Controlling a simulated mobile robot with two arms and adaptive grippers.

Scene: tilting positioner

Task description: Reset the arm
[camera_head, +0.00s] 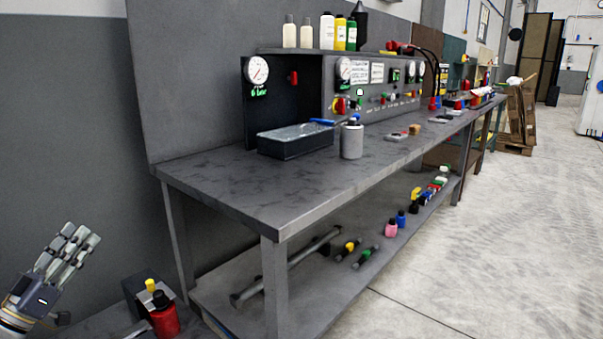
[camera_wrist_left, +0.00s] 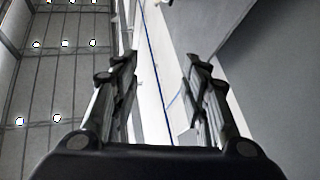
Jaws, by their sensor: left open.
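My left gripper (camera_head: 78,243) is at the lower left of the head view, left of the workbench and apart from it. Its fingers point up and to the right. In the left wrist view the two fingers of my left gripper (camera_wrist_left: 160,85) stand apart with nothing between them. Behind them show a ceiling with lights and a grey wall. My right gripper is in neither view.
A grey workbench (camera_head: 225,198) holds a black tray (camera_head: 290,147), a grey canister (camera_head: 352,141) and a gauge panel (camera_head: 375,100). A red bottle (camera_head: 165,318) stands low near my left gripper.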

